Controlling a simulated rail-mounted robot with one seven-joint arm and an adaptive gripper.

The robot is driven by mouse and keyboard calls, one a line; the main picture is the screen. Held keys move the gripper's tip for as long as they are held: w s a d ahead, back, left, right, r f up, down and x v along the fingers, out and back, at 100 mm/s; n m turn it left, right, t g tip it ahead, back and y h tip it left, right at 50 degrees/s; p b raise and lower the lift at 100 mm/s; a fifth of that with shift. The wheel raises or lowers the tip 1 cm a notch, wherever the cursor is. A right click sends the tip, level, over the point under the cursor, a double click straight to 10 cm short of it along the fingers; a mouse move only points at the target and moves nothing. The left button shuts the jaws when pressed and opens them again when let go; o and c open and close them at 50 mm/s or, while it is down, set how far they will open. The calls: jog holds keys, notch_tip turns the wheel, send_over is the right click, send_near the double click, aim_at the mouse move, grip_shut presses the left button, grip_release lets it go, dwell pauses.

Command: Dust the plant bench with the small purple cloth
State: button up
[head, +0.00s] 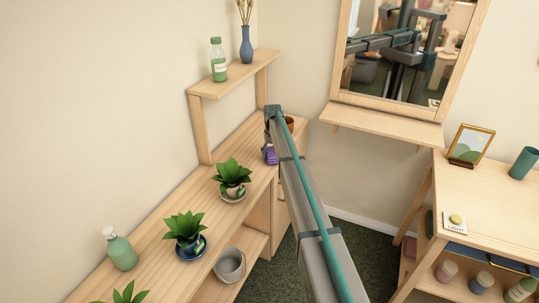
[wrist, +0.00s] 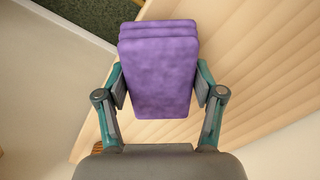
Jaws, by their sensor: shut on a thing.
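The small purple cloth (wrist: 158,70) is a folded pad held between the two fingers of my gripper (wrist: 160,85) in the wrist view. In the head view a bit of the cloth (head: 270,155) shows beside the end of my arm, over the far part of the plant bench (head: 160,235). My fingers press on its left and right sides. The wooden bench also fills much of the wrist view (wrist: 255,90), behind the cloth. Whether the cloth touches the bench I cannot tell. My arm hides part of the bench's far end.
On the bench stand potted plants (head: 232,175) (head: 185,228) and a green pump bottle (head: 120,250). A brown pot (head: 290,123) is partly hidden by my arm. A raised shelf (head: 235,75) holds a bottle and blue vase. A grey bucket (head: 230,265) sits below.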

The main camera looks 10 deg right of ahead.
jog(key=shift+a+r+p, duration=0.1)
jog(key=shift+r+p, duration=0.9)
jog(key=shift+r, duration=2.55)
